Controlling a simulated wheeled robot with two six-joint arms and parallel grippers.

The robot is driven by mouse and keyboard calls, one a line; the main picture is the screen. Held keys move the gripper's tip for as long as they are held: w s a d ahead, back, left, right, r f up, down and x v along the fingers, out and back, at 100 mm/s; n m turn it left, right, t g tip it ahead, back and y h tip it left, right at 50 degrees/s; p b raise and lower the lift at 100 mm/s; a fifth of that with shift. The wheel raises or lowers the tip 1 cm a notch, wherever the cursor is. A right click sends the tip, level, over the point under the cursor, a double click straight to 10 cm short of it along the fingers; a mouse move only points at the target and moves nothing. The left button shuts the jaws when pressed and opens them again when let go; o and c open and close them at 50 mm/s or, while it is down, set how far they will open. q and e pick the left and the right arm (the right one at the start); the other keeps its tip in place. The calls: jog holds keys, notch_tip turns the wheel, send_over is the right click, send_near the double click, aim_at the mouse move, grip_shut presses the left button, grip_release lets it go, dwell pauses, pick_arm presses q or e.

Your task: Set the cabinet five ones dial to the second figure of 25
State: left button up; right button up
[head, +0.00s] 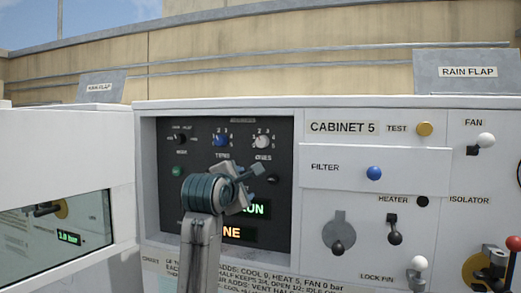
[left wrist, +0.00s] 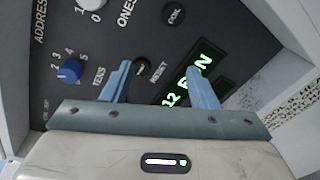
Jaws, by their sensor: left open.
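The cabinet 5 ones dial (head: 262,142) is a white knob with figures around it, at the upper right of the dark control panel (head: 172,220). Its lower edge shows at the top of the left wrist view (left wrist: 92,4); I cannot tell its setting. The blue tens dial (head: 221,140) sits left of it and also shows in the left wrist view (left wrist: 69,71). My left gripper (head: 255,172) is open and empty, in front of the panel below the ones dial. In the left wrist view its fingers (left wrist: 161,82) stand either side of the black reset knob (left wrist: 141,71).
A green display (left wrist: 192,78) reads RUN, partly hidden by my arm in the head view. To the right are the filter panel's blue knob (head: 374,173), heater lever (head: 394,232), fan knob (head: 486,140) and a red-knobbed lever (head: 513,244). The white cabinet frame surrounds the recessed panel.

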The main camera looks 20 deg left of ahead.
pick_arm(q)
jog(key=n+t, duration=0.1)
jog(key=n, duration=0.1)
send_near(261, 142)
jog(key=s, duration=0.2)
jog(key=w+p, duration=0.6)
jog(key=w, duration=0.4)
jog(key=shift+w, duration=0.2)
jog(key=shift+w+f, duration=0.1)
jog(key=shift+w, duration=0.3)
jog(key=c, duration=1)
pick_arm(e)
notch_tip(261, 142, up, 6)
jog(key=d, duration=0.1)
jog(key=shift+s, duration=0.15)
